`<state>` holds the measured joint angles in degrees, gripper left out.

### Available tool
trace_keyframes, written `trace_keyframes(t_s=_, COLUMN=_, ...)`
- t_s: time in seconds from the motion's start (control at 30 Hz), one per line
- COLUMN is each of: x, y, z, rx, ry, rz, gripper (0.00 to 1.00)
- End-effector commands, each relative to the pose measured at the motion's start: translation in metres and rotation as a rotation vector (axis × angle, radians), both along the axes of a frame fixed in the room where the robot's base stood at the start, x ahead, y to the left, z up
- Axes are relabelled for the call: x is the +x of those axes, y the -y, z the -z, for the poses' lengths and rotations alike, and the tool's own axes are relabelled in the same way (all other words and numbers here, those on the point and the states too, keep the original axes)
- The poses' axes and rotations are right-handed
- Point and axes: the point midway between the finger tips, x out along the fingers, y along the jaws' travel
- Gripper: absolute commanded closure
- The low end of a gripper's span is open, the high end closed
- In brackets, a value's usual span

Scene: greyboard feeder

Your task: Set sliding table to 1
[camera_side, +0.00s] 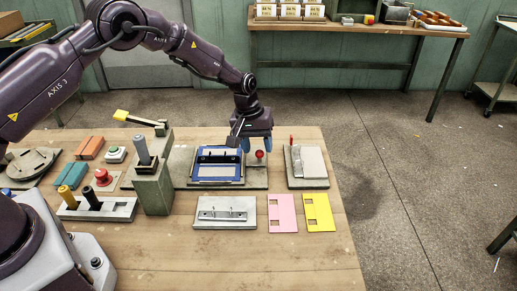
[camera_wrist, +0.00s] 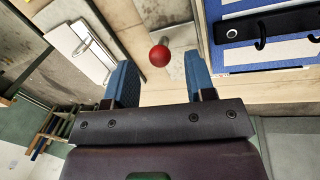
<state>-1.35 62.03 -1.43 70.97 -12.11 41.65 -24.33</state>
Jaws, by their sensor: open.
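The sliding table (camera_side: 203,179) looks like a blue-framed plate with a white surface and a black bar across it, on a grey base in the middle of the bench. In the wrist view its blue edge (camera_wrist: 240,72) is at the upper right. A red ball knob (camera_side: 259,155) stands at the right end of the base. My gripper (camera_side: 240,144) is open just above and beside this knob, with blue fingers pointing down. In the wrist view the knob (camera_wrist: 159,56) appears between the two open fingertips (camera_wrist: 157,68), apart from both. No position markings are readable.
A grey fixture with a light plate (camera_side: 311,161) and small red knob stands to the right. A tall grey block with a lever (camera_side: 153,190) stands left. A pin plate (camera_side: 225,212), a pink card (camera_side: 283,213) and a yellow card (camera_side: 320,212) lie in front.

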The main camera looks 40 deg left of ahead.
Motion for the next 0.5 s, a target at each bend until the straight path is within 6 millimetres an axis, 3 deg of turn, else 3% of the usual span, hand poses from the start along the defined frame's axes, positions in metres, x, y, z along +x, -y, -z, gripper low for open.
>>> trace_keyframes(t_s=0.2, x=0.002, y=0.003, z=0.017, rx=0.001, ry=0.001, rz=0.000, gripper=0.50)
trace_keyframes(t_s=0.5, x=0.002, y=0.003, z=0.018, rx=0.000, ry=0.001, rz=0.000, gripper=0.52)
